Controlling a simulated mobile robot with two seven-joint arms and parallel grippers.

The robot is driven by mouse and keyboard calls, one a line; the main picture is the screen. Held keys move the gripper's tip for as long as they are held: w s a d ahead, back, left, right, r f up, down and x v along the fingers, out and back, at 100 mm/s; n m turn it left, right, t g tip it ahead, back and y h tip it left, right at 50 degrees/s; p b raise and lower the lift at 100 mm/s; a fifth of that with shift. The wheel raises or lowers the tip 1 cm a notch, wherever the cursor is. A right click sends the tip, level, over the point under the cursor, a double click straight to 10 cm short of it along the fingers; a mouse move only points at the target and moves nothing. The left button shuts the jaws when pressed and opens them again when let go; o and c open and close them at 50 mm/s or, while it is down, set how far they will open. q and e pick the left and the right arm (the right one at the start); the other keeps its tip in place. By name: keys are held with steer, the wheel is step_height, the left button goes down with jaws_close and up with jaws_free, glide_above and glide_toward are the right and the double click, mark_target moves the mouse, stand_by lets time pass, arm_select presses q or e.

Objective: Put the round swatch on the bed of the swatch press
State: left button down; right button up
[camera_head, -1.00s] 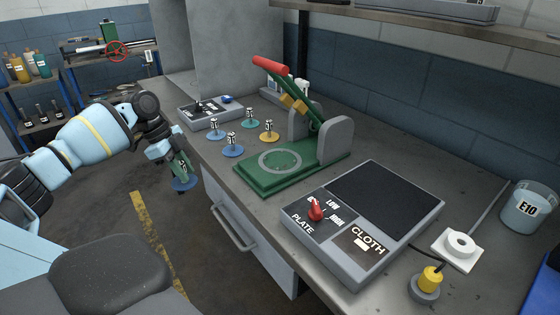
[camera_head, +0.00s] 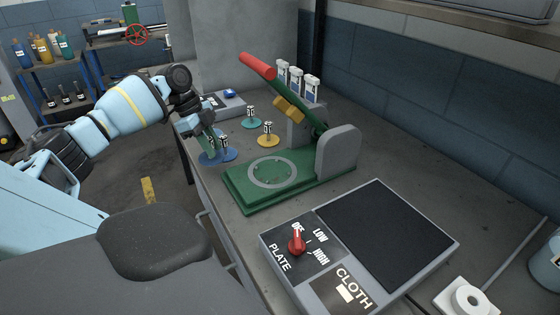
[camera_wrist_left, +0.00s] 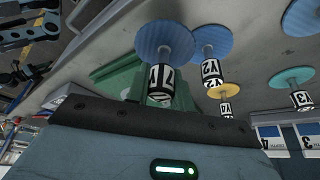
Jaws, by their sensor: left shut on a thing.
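The green swatch press (camera_head: 236,194) stands on the bench in the head view. Its red-tipped lever (camera_head: 258,66) is raised, and its round bed (camera_head: 272,173) is bare. My left gripper (camera_head: 208,142) is at the bench's left edge, left of the press, shut on a round blue swatch (camera_head: 207,159) by its labelled knob. In the left wrist view the blue disc (camera_wrist_left: 165,38) and its black-and-white knob (camera_wrist_left: 160,82) show at my gripper. Part of the held swatch is hidden by the fingers in the head view. My right gripper is in neither current view.
Another blue swatch (camera_head: 229,155) stands close beside the held one. A teal swatch (camera_head: 251,123) and a yellow swatch (camera_head: 268,141) stand behind the press's left side. A hot plate unit (camera_head: 330,222) with a red knob lies in front of the press.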

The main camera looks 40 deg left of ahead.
arm_select(q)
steer(key=shift+s+d+r, duration=0.1)
steer(key=shift+s, duration=0.05)
steer(key=shift+d+r, duration=0.1)
steer(key=shift+d, duration=0.25)
steer(key=w+d, duration=0.2)
steer(key=d, duration=0.1)
steer(key=w+d+p, duration=0.1)
steer(key=w+d, duration=0.1)
steer(key=d, duration=0.2)
steer(key=w+d+p, duration=0.1)
steer(key=w+d, duration=0.1)
steer(key=d, duration=0.1)
steer(key=shift+w+d, duration=0.2)
steer(key=shift+d, duration=0.15)
steer(key=shift+w+d, duration=0.15)
steer(key=shift+d, duration=0.15)
steer(key=shift+w+d, duration=0.1)
steer(key=shift+d, duration=0.05)
arm_select(e)
steer(key=r, duration=0.1)
steer(key=w+r, duration=0.1)
steer(key=r, duration=0.1)
steer(key=shift+w+d+t, duration=0.1)
steer(key=shift+d+t, duration=0.05)
steer(key=shift+t, duration=0.15)
